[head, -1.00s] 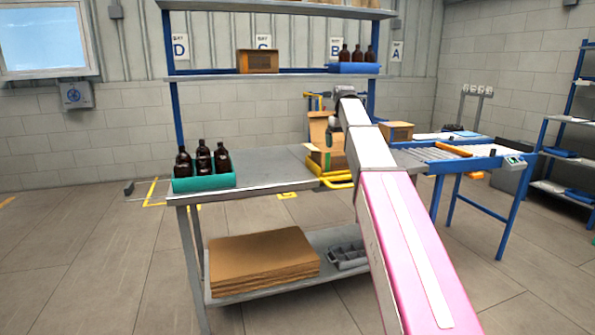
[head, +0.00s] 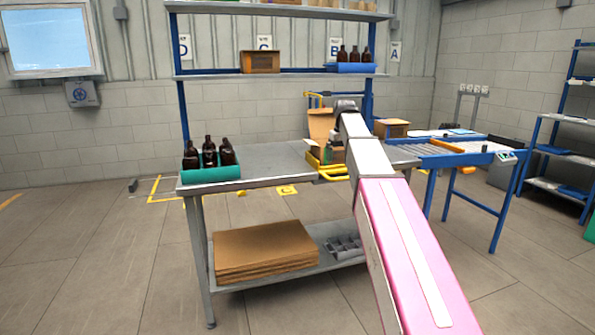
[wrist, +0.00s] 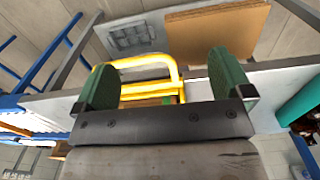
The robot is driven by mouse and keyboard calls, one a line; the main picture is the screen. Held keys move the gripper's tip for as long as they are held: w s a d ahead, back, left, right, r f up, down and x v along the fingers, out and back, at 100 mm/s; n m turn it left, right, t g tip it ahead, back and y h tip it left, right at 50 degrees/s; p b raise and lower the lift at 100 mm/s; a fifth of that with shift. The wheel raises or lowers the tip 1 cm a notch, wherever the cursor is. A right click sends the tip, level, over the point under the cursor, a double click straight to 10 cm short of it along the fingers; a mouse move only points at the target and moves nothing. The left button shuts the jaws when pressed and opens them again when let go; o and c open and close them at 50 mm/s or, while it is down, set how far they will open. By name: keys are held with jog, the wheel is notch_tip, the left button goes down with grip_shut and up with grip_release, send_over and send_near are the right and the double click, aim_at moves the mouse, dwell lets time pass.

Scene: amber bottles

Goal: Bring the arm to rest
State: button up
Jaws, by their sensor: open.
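My gripper (wrist: 168,85) shows in the wrist view with its two green finger pads wide apart and nothing between them. Past the fingers, a yellow tubular handle (wrist: 150,62) and the grey bench edge show. In the head view my arm reaches up from the lower right to the bench, and its end hides part of what lies behind it; the fingers do not show clearly there. A teal crate (head: 212,173) with several amber bottles (head: 209,152) stands at the bench's left end. An open cardboard box (head: 322,125) stands near the arm's end by the yellow frame (head: 330,172).
The bench (head: 270,164) has a bare middle. Its lower shelf holds flat cardboard (head: 265,248) and a grey divided tray (head: 345,246). Above, a shelf holds a box (head: 260,61) and a blue crate (head: 355,68) of bottles. A roller conveyor (head: 440,147) stands right.

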jog(key=s+d+f+m, duration=0.1)
jog(key=s+f, duration=0.5)
jog(key=f, duration=0.7)
jog(key=s+f+m, duration=0.1)
jog(key=s+f, duration=0.5)
jog(key=f, duration=0.6)
jog(key=s+d+f+m, duration=0.1)
jog(key=s+f, duration=1.5)
